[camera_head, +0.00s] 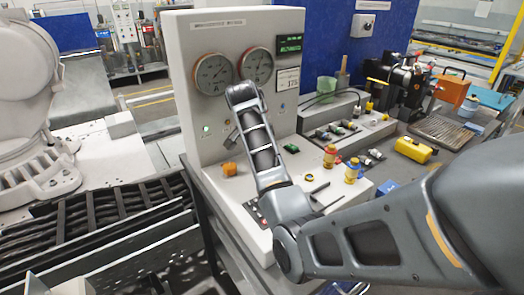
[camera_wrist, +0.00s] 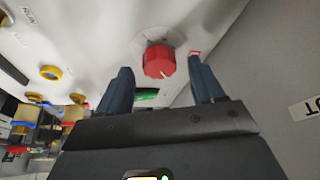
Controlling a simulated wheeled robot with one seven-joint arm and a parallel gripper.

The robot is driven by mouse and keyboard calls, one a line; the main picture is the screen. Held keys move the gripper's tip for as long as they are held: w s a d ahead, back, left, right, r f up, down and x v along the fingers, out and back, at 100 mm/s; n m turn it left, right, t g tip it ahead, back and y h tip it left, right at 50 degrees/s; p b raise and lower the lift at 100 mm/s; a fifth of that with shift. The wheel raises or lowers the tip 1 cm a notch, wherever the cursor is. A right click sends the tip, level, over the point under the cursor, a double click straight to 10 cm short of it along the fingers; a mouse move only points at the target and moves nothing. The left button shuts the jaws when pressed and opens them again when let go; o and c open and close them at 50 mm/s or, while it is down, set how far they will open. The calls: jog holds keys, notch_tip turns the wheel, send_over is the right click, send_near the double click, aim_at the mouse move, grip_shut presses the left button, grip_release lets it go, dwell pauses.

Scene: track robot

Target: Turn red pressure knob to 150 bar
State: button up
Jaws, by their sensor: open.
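The red knob (camera_wrist: 158,61) sits on the pale panel in the wrist view, with a small white mark on its face. My gripper (camera_wrist: 161,76) is open, one finger on each side of the knob's near end, with gaps visible at both sides. In the head view my gripper is at the panel (camera_head: 205,125) below the two gauges, largely behind my wrist, and the red knob is hidden there. A left gauge (camera_head: 213,74) and a right gauge (camera_head: 258,66) show above. A small white readout (camera_head: 288,80) has digits too small to read surely.
A green-lettered display (camera_head: 290,45) is at the panel's upper right. An orange part (camera_head: 229,168) and a green part (camera_head: 291,148) are on the console near my arm.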

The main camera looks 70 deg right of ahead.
jog(key=v, duration=0.6)
jog(key=shift+r+b, duration=0.3)
jog(key=shift+b, duration=0.05)
jog(key=shift+a, duration=0.15)
